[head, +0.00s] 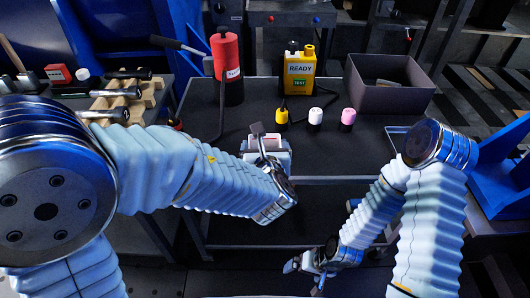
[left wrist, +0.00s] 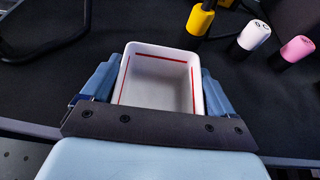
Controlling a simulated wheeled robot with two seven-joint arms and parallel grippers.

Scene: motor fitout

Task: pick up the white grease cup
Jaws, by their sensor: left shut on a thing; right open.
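The white grease cup (left wrist: 160,68) is a square, open-topped white container with red lines on its inner walls. In the left wrist view it stands between the two blue fingers of my left gripper (left wrist: 158,90), which press on its sides. In the head view only a small part of the cup (head: 271,143) shows at the table's front edge, mostly hidden by my left gripper (head: 266,152). I cannot tell whether the cup touches the table. My right gripper (head: 306,265) is open and empty, low in front of the table.
The dark table (head: 340,155) holds yellow (head: 281,117), white (head: 315,116) and pink-capped (head: 348,116) bottles. Behind them stand a yellow tester (head: 299,72), a red cylinder (head: 228,68) and a grey open box (head: 385,100). Hammers lie on a wooden rack (head: 128,100) at left.

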